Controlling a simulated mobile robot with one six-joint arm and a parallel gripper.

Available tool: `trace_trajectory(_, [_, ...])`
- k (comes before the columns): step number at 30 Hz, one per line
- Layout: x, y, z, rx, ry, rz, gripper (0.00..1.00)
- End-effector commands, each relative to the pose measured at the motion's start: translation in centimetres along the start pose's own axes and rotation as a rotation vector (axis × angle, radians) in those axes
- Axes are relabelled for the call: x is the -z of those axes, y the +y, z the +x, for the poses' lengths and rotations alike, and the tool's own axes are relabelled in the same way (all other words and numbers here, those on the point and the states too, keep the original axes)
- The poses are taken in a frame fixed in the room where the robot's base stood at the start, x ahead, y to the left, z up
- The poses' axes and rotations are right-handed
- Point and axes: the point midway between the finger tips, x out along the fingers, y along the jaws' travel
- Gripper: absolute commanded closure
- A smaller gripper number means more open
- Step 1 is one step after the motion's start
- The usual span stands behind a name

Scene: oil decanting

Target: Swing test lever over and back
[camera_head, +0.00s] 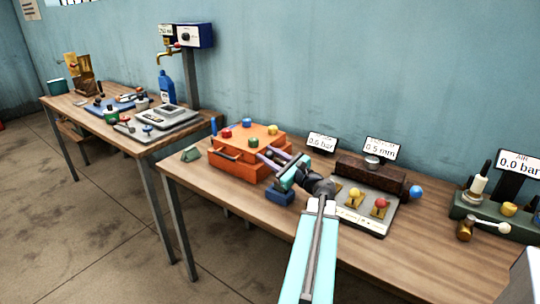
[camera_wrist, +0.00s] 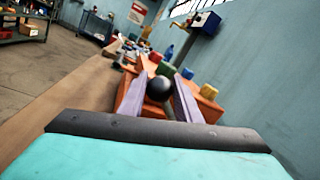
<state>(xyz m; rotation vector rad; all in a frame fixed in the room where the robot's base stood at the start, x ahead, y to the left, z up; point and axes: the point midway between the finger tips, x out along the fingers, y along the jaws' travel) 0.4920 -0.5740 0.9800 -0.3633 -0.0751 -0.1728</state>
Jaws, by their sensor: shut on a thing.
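The lever's black ball knob (camera_wrist: 160,88) is between the two purple-grey fingers of my gripper (camera_wrist: 160,80) in the wrist view. A short grey rod runs down from the knob. My gripper (camera_head: 270,160) is shut on this knob in front of the orange box (camera_head: 235,163) on the nearer bench. In the head view the fingers and wrist hide the lever. The orange box also shows beyond the fingers in the wrist view (camera_wrist: 127,104), with coloured knobs on its top. A display (camera_head: 321,143) behind it reads about 0.6 bar.
Right of my arm, a grey plate (camera_head: 352,217) carries yellow and red knobs, with a blue ball (camera_head: 416,191) beside it. A green fixture (camera_head: 480,210) stands farther right under a 0.0 bar display (camera_head: 514,163). The second bench (camera_head: 75,109) is left; the wall is close behind.

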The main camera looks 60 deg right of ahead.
Motion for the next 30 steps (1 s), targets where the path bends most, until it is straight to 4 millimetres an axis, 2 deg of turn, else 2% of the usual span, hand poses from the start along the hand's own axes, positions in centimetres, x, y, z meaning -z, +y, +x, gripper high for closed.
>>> trace_trajectory(4, [0.3, -0.1, -0.2, 0.003, 0.006, 0.002, 1.0])
trace_trajectory(5, [0.3, -0.1, -0.2, 0.003, 0.006, 0.002, 0.68])
trace_trajectory(8, [0.3, -0.2, -0.2, 0.004, 0.005, 0.001, 0.51])
trace_trajectory(20, [0.1, -0.2, -0.4, 0.005, 0.004, 0.0, 0.51])
trace_trajectory(26, [0.2, -0.2, -1.9, 0.007, 0.004, 0.0, 0.51])
trace_trajectory(30, [0.2, -0.2, -3.8, 0.008, 0.004, 0.0, 0.51])
